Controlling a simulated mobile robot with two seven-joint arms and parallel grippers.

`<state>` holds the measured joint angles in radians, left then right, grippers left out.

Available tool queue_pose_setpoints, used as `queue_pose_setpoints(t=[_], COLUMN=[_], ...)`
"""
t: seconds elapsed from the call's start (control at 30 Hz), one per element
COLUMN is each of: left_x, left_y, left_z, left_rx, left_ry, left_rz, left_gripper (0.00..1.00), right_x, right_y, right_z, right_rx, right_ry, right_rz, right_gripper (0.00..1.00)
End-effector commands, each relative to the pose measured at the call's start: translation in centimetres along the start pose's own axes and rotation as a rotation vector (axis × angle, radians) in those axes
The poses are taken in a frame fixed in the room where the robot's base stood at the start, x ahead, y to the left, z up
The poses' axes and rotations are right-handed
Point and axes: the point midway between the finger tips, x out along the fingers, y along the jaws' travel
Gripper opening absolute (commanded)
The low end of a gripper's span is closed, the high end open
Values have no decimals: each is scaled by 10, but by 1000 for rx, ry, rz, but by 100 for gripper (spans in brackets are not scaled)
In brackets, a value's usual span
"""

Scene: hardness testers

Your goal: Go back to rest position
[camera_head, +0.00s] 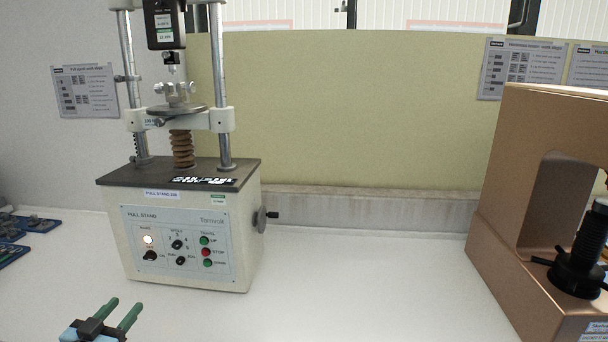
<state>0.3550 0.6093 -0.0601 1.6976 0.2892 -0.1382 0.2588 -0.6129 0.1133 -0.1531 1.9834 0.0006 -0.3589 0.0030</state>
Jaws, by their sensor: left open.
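My left gripper (120,315) shows at the bottom left, with two green fingers apart on a dark body. It is open, with nothing between its fingers. It is in front of the pull stand (188,235), a cream box with a dark top and two steel columns, and appears apart from it. The front panel has knobs, a lit white lamp, and green and red buttons. My right gripper is not in view.
A copper-coloured hardness tester (490,215) with a black spindle (578,270) stands at the right. Blue trays (40,224) with small parts lie at the far left. The white bench (340,285) between the machines is clear. A yellowish panel (350,110) stands behind.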

Motion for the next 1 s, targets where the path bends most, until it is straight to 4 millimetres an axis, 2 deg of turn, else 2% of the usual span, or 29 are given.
queue_pose_setpoints(t=[0.27, 0.37, 0.47, 0.6, 0.7, 0.8, 0.9, 1.0], left_x=[-53, -83, -123, -191, -244, -292, -331, -358], left_y=[55, 81, 110, 155, 185, 211, 230, 242], left_z=[82, 116, 151, 193, 215, 229, 236, 240], left_rx=[-9, -14, -20, -30, -37, -45, -50, -53], left_ry=[-161, -236, -323, -456, -551, -637, -706, -754], left_rz=[40, 56, 75, 101, 116, 127, 135, 139], left_gripper=[45, 45, 45, 45, 45, 45, 45, 45], right_x=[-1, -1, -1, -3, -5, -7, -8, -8], right_y=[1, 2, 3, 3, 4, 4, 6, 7], right_z=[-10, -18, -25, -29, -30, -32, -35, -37], right_rx=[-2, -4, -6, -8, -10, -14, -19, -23], right_ry=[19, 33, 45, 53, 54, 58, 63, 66], right_rz=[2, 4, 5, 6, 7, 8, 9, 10], right_gripper=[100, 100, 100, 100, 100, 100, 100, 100])
